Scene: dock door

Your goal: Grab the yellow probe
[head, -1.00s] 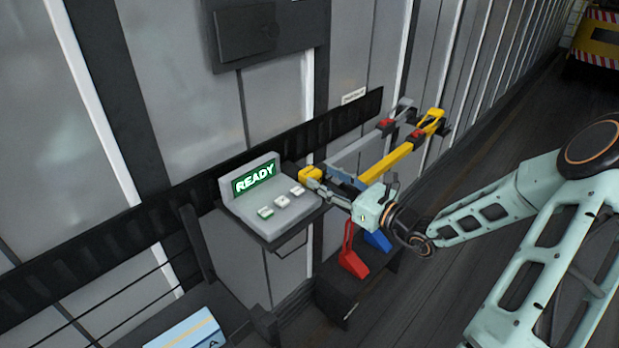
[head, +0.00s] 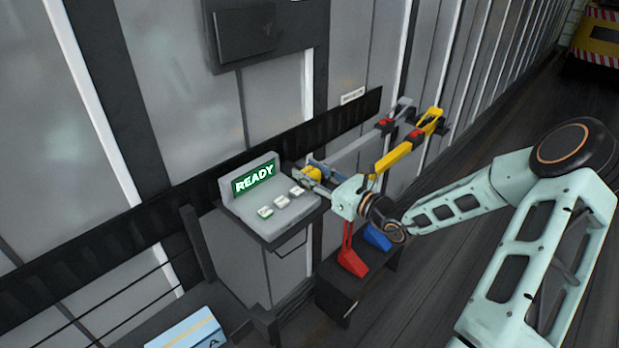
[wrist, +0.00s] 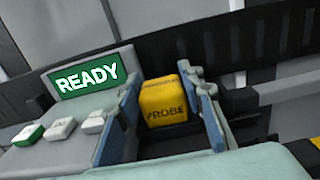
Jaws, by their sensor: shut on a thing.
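The yellow probe (wrist: 165,103), a small block marked "PROBE", sits between the blue-padded fingers of my gripper (wrist: 168,100) in the wrist view. The pads close on its left and right sides. In the head view the probe (head: 313,173) shows as a small yellow patch between my fingers, just right of the grey console, mostly covered by the fingers. I cannot tell whether it still rests on something beneath.
The console (head: 275,208) with a green "READY" screen (head: 255,178) and several buttons stands close to the left. A grey and a yellow bar (head: 394,157) run behind my gripper. A red wedge (head: 352,262) and a blue wedge (head: 377,237) stand below it.

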